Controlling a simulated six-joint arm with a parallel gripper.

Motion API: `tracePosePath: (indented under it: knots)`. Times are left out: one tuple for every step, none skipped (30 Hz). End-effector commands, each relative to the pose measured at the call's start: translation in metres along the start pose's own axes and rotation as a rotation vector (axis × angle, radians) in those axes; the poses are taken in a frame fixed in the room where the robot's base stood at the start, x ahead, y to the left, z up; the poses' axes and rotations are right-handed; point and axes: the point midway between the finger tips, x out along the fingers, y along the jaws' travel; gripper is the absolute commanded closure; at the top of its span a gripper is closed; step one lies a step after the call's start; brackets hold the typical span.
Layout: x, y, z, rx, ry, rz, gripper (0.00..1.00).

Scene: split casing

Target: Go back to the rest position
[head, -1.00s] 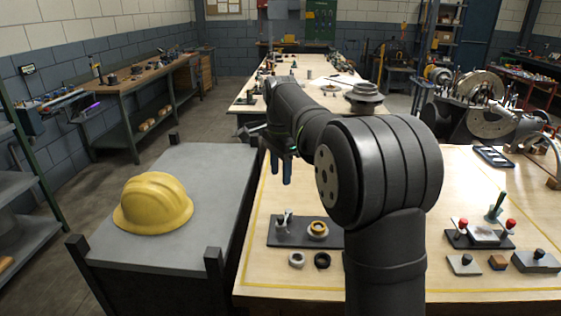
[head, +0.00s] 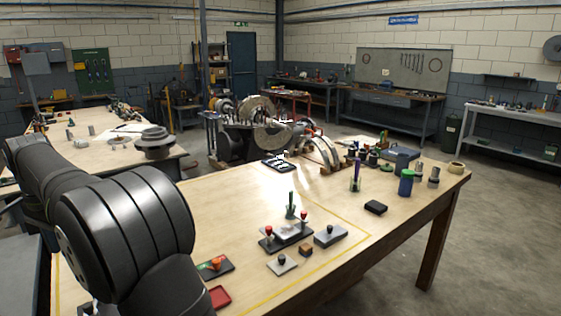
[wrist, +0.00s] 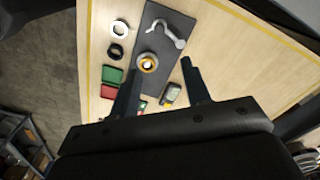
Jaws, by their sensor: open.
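My gripper (wrist: 158,90) shows in the wrist view with its two fingers apart and nothing between them. It hangs above the bench, over a dark plate (wrist: 165,40) that carries a brass-coloured ring part (wrist: 148,62) and a grey metal piece (wrist: 168,35). I cannot tell the exact height. In the head view my arm fills the left side, and the gripper itself is out of that view.
By the plate lie a white ring (wrist: 120,29), a black ring (wrist: 115,51), a green block (wrist: 112,74) and a red tray (head: 220,297). A fixture with red knobs (head: 286,236) stands mid-bench. Bottles and parts, including a blue bottle (head: 406,184), crowd the far right.

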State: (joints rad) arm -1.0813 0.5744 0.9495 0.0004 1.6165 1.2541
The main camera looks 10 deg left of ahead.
Motion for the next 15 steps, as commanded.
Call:
tracePosePath:
  knots:
    - [0.005,0.000,0.000,0.000,-0.001,0.003,0.57]
    - [0.009,0.000,0.000,0.000,-0.001,0.003,0.57]
    - [0.014,0.000,0.000,0.000,-0.001,0.003,0.57]
    - [0.019,0.001,0.000,0.000,-0.001,0.004,0.57]
    - [0.024,0.001,0.000,0.000,-0.001,0.004,0.57]
    - [0.031,0.001,0.000,0.000,-0.001,0.004,0.57]
    - [0.038,0.001,0.000,0.000,-0.001,0.004,0.57]
    - [0.044,0.001,0.000,0.000,-0.001,0.005,0.57]
    - [0.052,0.001,0.000,0.000,-0.001,0.004,0.57]
    - [0.058,0.001,0.000,0.000,-0.002,0.005,0.57]
    - [0.064,0.001,0.000,0.000,-0.001,0.005,0.57]
    - [0.072,0.001,0.000,0.000,-0.002,0.006,0.57]
    - [0.078,0.001,0.000,0.000,-0.001,0.005,0.57]
    - [0.084,0.001,0.000,0.000,-0.001,0.005,0.57]
    - [0.092,0.001,0.000,0.000,-0.001,0.005,0.57]
